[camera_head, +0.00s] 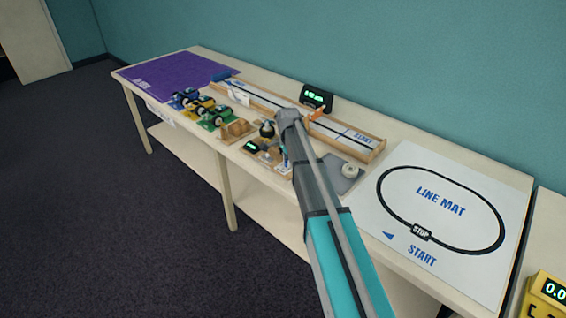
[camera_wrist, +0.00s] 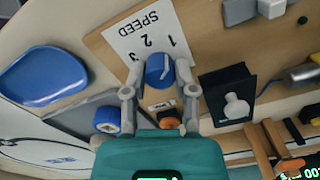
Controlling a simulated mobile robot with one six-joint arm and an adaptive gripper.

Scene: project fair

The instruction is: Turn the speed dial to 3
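The speed dial is a blue knob (camera_wrist: 160,70) on a wooden board (camera_wrist: 205,30), seen in the wrist view. Beside it a white SPEED label (camera_wrist: 146,32) carries 1, 2 and 3, upside down in this view. A pale pointer line shows on the knob, on the side towards the label; the exact number it points at is hard to tell. My gripper (camera_wrist: 160,77) is open, with one finger on each side of the knob. I cannot tell whether either finger touches it. In the head view my arm hides the dial and most of the gripper.
A black box with a white knob-like part (camera_wrist: 235,105) stands right of the dial. A blue dish (camera_wrist: 42,76) lies left. In the head view, toy cars (camera_head: 200,106), a track (camera_head: 345,136), a display (camera_head: 317,97) and the line mat (camera_head: 440,205) share the table.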

